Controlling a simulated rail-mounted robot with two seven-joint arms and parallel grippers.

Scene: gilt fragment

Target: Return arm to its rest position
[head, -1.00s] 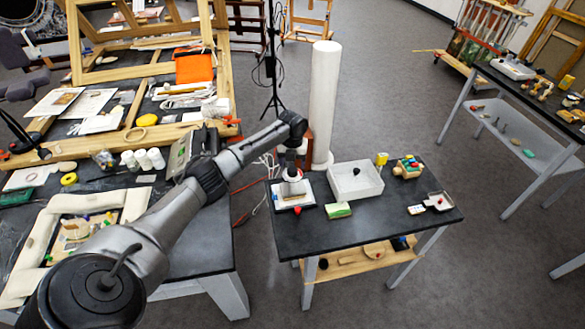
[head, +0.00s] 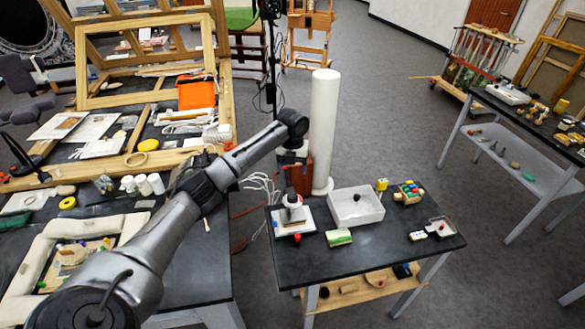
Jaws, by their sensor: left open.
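My left arm reaches in from the lower left over the left workbench, and its wrist bends down beside the white column. My left gripper (head: 290,160) hangs above the back left corner of the small dark table (head: 375,250). It is open and looks empty, though its fingers are small and partly hard to make out. My right gripper is not in view.
A white column (head: 323,125) stands just right of the gripper. The small table also holds a white tray (head: 340,215), a green-and-yellow block (head: 338,237) and a box of coloured pieces (head: 408,193). Wooden frames (head: 150,75) crowd the left workbench.

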